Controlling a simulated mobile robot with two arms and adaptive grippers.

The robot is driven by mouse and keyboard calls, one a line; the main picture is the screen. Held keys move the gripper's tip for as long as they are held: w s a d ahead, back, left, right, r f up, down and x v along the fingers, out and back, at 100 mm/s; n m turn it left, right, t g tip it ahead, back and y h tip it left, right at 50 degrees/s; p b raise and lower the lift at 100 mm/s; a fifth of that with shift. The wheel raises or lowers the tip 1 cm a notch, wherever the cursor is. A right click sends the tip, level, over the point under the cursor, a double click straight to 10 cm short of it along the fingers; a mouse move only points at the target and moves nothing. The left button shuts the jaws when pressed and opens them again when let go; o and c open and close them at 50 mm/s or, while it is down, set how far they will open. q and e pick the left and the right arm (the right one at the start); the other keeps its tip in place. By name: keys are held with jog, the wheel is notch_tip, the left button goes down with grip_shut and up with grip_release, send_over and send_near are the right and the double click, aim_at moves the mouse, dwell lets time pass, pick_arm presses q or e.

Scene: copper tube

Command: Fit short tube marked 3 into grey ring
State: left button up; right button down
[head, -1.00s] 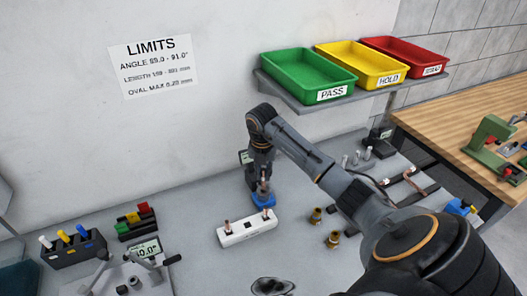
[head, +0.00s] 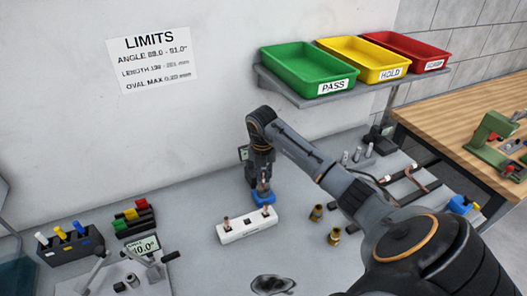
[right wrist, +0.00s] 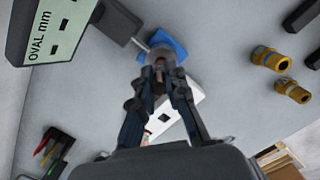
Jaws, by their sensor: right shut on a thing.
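My right gripper (head: 263,178) points down over a blue base (head: 262,199) beside the wall; it also shows in the right wrist view (right wrist: 160,82). Its fingers are shut on a short copper tube (right wrist: 159,74); I cannot read a mark on it. The grey ring (right wrist: 161,54) sits on the blue base, which also shows in the right wrist view (right wrist: 176,46). The tube overlaps the ring in the picture; the fingers hide whether it is inside. My left gripper is not in view.
A white holder (head: 247,231) with copper tube ends stands just in front of the blue base. Brass fittings (head: 316,212) lie to its right. An oval gauge (right wrist: 45,30) stands close beside the ring. Green (head: 305,79), yellow and red trays sit on a shelf above.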

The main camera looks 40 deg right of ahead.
jog(key=shift+f+b, duration=0.5)
jog(key=shift+f, duration=0.3)
jog(key=c, duration=1.3)
grip_release()
jog(key=r, duration=0.8)
jog(key=s+a+r, duration=0.1)
jog(key=r, duration=0.3)
jog(key=shift+a+f, duration=0.1)
